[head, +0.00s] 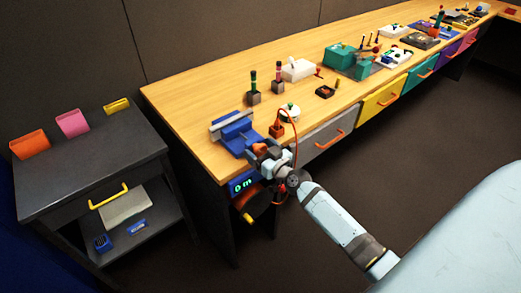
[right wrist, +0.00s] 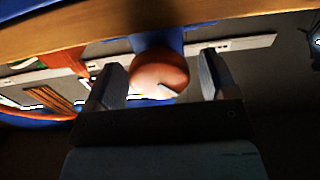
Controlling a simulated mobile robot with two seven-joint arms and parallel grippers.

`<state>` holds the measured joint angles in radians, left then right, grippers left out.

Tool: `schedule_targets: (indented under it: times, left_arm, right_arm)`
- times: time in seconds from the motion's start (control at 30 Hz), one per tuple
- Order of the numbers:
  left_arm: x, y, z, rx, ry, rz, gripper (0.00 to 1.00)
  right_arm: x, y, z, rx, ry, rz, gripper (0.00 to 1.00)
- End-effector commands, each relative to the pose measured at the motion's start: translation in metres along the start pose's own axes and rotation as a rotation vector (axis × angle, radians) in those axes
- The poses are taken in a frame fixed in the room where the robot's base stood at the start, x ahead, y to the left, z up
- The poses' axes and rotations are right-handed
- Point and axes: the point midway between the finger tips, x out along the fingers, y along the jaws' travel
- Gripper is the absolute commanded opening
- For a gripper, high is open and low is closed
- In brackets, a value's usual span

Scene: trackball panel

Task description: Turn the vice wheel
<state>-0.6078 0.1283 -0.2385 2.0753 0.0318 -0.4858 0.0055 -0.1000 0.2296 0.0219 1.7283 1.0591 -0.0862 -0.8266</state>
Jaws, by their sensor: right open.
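The blue vice (head: 236,132) with grey jaw bars sits at the near left end of the wooden bench. Its orange rounded wheel (right wrist: 158,72) shows in the right wrist view at the end of a blue part (right wrist: 158,41). My right gripper (head: 263,154) is at the bench's front edge, just in front of the vice. Its fingers are open, one on each side of the wheel, with a gap showing at the right finger. I cannot tell whether the left finger touches it. In the head view the gripper mostly hides the wheel. My left gripper is not in view.
Close by are a red block with an orange cable (head: 277,130), a white round device (head: 289,112) and, below the bench edge, a blue "0 m" display (head: 242,184) with a black-orange reel (head: 256,204). A dark side table (head: 85,165) stands left.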

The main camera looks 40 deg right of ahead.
Motion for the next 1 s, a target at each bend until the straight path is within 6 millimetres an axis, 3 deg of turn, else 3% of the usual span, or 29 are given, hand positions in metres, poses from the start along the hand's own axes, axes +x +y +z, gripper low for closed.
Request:
schedule_targets:
  times: [0.17, 0.37, 0.4, 1.0]
  left_arm:
    - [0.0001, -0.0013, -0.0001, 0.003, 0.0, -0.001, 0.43]
    - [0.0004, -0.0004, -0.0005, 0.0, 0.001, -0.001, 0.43]
    - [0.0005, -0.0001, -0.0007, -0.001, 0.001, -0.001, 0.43]
    - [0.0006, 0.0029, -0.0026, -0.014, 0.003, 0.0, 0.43]
  right_arm:
    - [-0.0001, -0.0001, 0.0, 0.0, 0.0, 0.0, 0.79]
    - [-0.0002, 0.0, 0.0, 0.0, 0.0, 0.0, 0.35]
    - [-0.0003, 0.0, 0.0, 0.0, 0.0, 0.0, 0.31]
    - [-0.0004, 0.0004, 0.0, 0.134, 0.0, -0.001, 0.31]
